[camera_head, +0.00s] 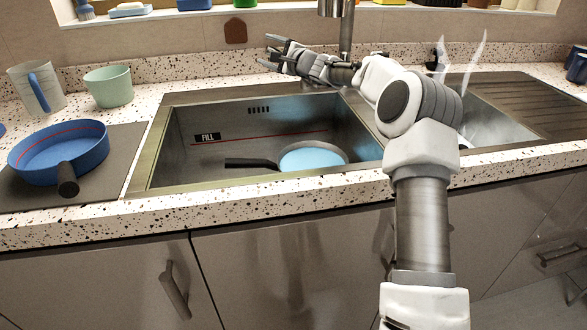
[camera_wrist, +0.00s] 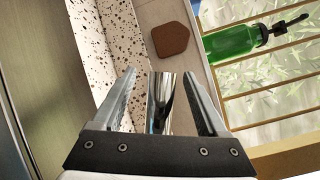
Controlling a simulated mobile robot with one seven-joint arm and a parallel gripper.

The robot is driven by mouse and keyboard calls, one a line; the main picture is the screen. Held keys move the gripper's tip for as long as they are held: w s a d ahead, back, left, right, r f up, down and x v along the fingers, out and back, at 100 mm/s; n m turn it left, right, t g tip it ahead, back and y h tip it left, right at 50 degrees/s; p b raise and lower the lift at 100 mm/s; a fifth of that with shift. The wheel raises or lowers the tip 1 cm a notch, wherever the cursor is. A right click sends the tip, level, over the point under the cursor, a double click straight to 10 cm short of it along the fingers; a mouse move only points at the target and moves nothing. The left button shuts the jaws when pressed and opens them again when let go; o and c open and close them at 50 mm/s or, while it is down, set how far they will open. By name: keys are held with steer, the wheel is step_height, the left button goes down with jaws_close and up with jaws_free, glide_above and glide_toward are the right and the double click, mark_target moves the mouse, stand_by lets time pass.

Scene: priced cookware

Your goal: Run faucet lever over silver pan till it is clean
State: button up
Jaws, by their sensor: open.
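A pan (camera_head: 312,155) with a black handle (camera_head: 250,163) lies in the left sink basin. Its inside looks light blue, and I cannot tell whether that is water. The metal faucet (camera_head: 346,32) rises behind the sink, partly hidden by my arm. I cannot make out its lever in the head view. My gripper (camera_head: 272,53) is open above the back rim of the basin, pointing left. In the wrist view a shiny chrome piece (camera_wrist: 160,105) shows between the spread fingers of my gripper (camera_wrist: 160,76), with gaps on both sides. Whether it is the lever or spout is unclear.
A blue pan (camera_head: 62,153) sits on a dark mat (camera_head: 110,165) at the left. A measuring jug (camera_head: 38,90) and a green cup (camera_head: 108,86) stand behind it. The sink (camera_head: 185,140) has a raised rim. A green bottle (camera_wrist: 232,43) stands by the window.

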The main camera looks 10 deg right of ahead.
steer(key=b+v, duration=0.2)
steer(key=shift+d+f+b, duration=0.1)
steer(key=shift+f+b, duration=0.15)
steer(key=shift+b, duration=0.05)
steer(key=shift+r+b+v, duration=0.2)
steer(key=shift+b+v, duration=0.5)
steer(key=shift+v, duration=1.75)
steer(key=shift+s, duration=0.1)
